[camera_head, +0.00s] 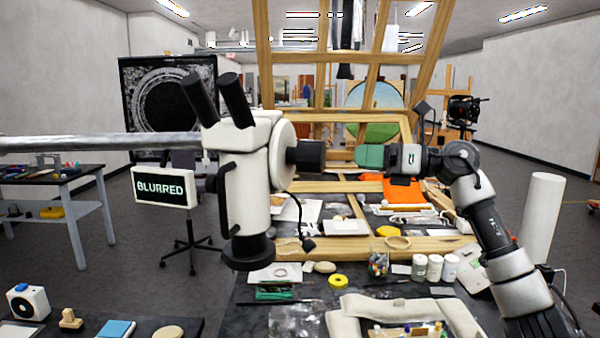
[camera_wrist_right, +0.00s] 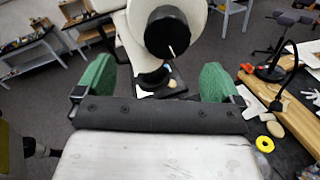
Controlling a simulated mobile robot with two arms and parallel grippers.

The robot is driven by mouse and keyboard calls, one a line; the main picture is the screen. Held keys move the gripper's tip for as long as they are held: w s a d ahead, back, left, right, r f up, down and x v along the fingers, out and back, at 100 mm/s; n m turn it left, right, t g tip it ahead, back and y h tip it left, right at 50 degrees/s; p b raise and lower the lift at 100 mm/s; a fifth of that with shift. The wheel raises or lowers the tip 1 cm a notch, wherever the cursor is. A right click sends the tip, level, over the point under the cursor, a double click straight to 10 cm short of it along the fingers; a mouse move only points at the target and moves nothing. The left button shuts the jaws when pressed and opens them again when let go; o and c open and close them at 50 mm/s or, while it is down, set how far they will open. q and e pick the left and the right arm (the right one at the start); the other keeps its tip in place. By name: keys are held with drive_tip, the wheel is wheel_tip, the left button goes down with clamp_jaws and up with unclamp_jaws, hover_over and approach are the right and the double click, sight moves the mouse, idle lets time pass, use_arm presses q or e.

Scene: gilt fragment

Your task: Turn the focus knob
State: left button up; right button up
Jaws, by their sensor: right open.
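The white microscope (camera_head: 255,165) hangs from a horizontal metal arm in the middle of the head view, its two black eyepieces tilted up left. Its focus knob (camera_head: 307,156) is a black cylinder on the right side. In the right wrist view the knob (camera_wrist_right: 167,32) faces me, with a white line on its end. A small screen (camera_head: 163,188) left of the microscope reads "BLURRED". My right gripper (camera_head: 369,156) is right of the knob at about its height, with a gap between. Its green fingers stand open and empty in the wrist view (camera_wrist_right: 156,82). My left gripper is out of view.
A cluttered worktable (camera_head: 350,285) lies below, with white jars (camera_head: 435,267), a yellow tape roll (camera_head: 338,281) and a padded frame. A wooden easel frame (camera_head: 262,60) rises behind. A side table (camera_head: 60,180) stands at left. The space between gripper and knob looks clear.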

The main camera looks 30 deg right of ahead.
sight(324, 156)
drive_tip(key=shift+n+h, duration=0.3)
drive_tip(key=p+x, duration=0.1)
drive_tip(key=x, duration=0.2)
drive_tip(key=p+x, duration=0.1)
drive_tip(key=x, duration=0.2)
drive_tip(key=p+x, duration=0.1)
drive_tip(key=x, duration=0.3)
drive_tip(key=shift+w+d+r, duration=0.1)
drive_tip(key=shift+w+d, duration=0.15)
drive_tip(key=shift+d, duration=0.05)
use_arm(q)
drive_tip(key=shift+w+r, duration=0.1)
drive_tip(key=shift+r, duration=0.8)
use_arm(e)
drive_tip(key=shift+w+a, duration=0.3)
drive_tip(key=shift+a, duration=0.05)
drive_tip(key=c, duration=0.9)
